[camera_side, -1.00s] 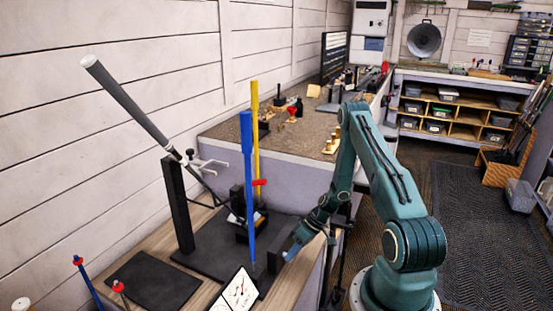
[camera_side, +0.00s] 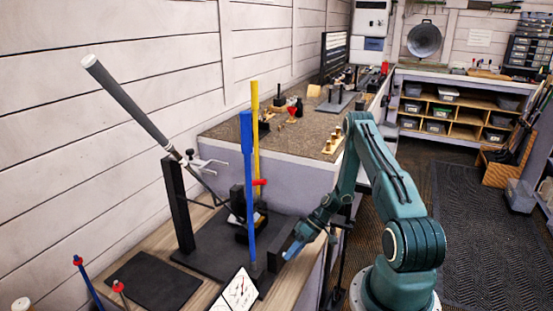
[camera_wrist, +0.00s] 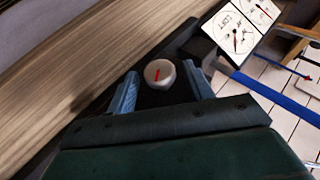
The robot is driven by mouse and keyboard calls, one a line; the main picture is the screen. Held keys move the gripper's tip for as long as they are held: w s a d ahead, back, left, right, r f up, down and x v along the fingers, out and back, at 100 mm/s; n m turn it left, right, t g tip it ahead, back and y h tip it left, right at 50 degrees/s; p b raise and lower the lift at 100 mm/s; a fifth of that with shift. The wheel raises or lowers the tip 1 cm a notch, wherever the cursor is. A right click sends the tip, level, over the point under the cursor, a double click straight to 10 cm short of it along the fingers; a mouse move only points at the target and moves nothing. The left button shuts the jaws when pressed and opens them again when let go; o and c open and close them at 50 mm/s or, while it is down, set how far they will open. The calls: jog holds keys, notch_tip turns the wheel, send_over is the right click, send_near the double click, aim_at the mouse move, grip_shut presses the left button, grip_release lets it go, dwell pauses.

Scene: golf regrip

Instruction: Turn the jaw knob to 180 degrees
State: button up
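The jaw knob (camera_wrist: 160,74) is a round white knob with a short red mark on its face, in the upper middle of the wrist view. My gripper (camera_wrist: 160,69) is open, with one blue finger on each side of the knob. A gap shows between the knob and each finger, so no contact is visible. In the side view my gripper (camera_side: 291,250) is at the right end of the black base plate (camera_side: 205,255), by a dark block. The knob is hidden there.
White dial panels (camera_side: 240,290) stand near the front; they also show in the wrist view (camera_wrist: 236,34). A blue post (camera_side: 248,190) and a yellow post (camera_side: 255,130) rise close left of my gripper. A tilted club (camera_side: 135,105) rests in the stand at left.

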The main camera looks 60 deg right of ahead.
jog(key=shift+r, duration=0.15)
notch_tip(320, 180, up, 20)
dwell(1.3)
jog(key=shift+f, duration=0.2)
jog(key=s+a+f+n+h, duration=0.1)
jog(key=s+f+h, duration=0.4)
jog(key=f+h, duration=0.1)
jog(key=shift+s+f+n+h, duration=0.2)
jog(key=shift+f+n+h, duration=0.15)
jog(key=shift+h, duration=0.35)
jog(key=shift+a+f, duration=0.1)
jog(key=shift+x, duration=6.85)
